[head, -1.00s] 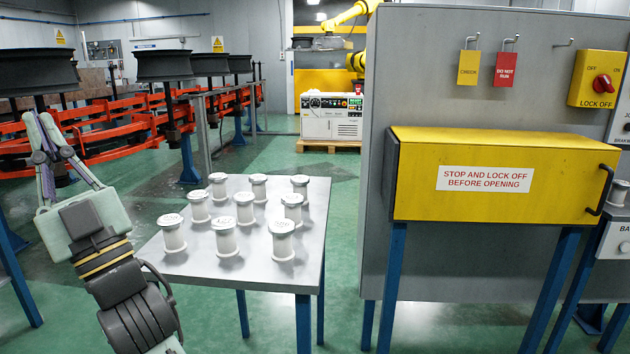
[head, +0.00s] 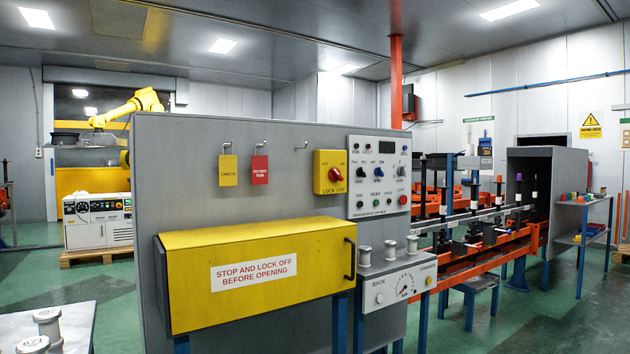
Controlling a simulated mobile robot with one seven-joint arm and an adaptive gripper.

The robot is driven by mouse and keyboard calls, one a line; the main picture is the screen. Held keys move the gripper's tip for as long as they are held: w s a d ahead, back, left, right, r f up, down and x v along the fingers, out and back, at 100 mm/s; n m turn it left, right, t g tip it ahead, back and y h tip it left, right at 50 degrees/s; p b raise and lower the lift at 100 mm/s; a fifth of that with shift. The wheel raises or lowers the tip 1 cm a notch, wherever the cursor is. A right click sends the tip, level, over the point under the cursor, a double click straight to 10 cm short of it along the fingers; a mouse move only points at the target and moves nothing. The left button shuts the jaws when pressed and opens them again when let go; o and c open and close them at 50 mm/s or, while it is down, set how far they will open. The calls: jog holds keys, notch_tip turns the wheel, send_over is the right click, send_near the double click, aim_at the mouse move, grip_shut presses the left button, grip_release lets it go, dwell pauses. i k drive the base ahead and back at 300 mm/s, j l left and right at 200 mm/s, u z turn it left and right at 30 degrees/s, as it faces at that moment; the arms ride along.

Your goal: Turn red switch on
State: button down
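The red switch (head: 335,174) is a round red rotary knob on a yellow box (head: 329,186) marked LOCK OFF, with small OFF and ON labels above the knob. The box is fixed high on the right part of the grey panel (head: 200,140). The exact direction of the knob's handle is too small to tell. My gripper is outside the head view now, so its distance from the switch cannot be seen.
A yellow cover (head: 260,270) juts out below the switch. A control panel (head: 379,180) with knobs is right of it, above a grey box (head: 395,284) bearing white spools. Yellow (head: 228,170) and red (head: 260,170) tags hang left. A spool table (head: 75,325) is at lower left.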

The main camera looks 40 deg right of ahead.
aim_at(333, 175)
jog(key=z, duration=1.25)
jog(key=i+j+z, duration=0.15)
jog(key=i, duration=0.3)
jog(key=i+j+z, duration=0.2)
jog(key=i, duration=0.3)
jog(key=i+j+z, duration=0.15)
jog(key=i, duration=0.3)
jog(key=i+j+z, duration=0.15)
jog(key=i, duration=0.3)
jog(key=j, duration=0.1)
